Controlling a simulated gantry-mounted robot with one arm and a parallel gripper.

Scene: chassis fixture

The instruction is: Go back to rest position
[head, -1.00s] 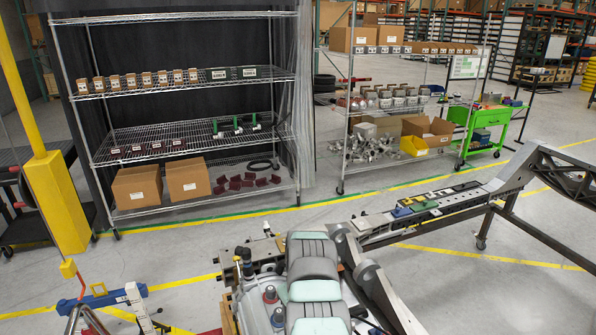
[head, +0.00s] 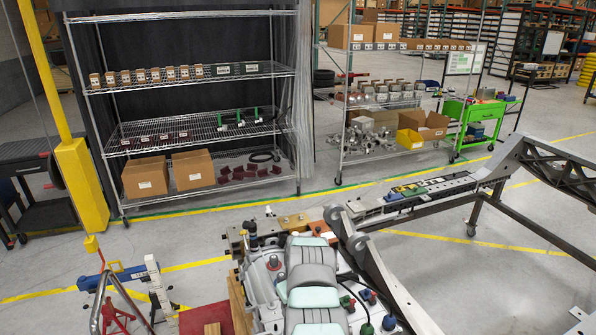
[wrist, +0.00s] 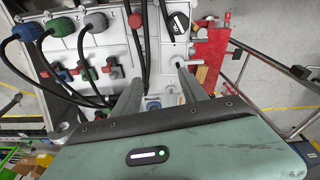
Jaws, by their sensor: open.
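My gripper (wrist: 158,82) shows in the wrist view with its two grey fingers apart and nothing between them. It is over a pale grey housing (wrist: 105,45) that carries blue, green, grey and red connectors with black cables. Whether the fingertips touch the housing cannot be told. In the head view my mint and grey arm (head: 312,285) reaches over the same housing (head: 262,290) and hides its middle. The gripper itself is hidden there.
The chassis frame (head: 420,198) runs from the housing to the right. A blue-and-white stand (head: 115,275) and a red block (head: 205,318) are at lower left. A yellow post (head: 80,185), wire shelving (head: 200,130) and a green cart (head: 470,118) stand behind. Open floor lies between.

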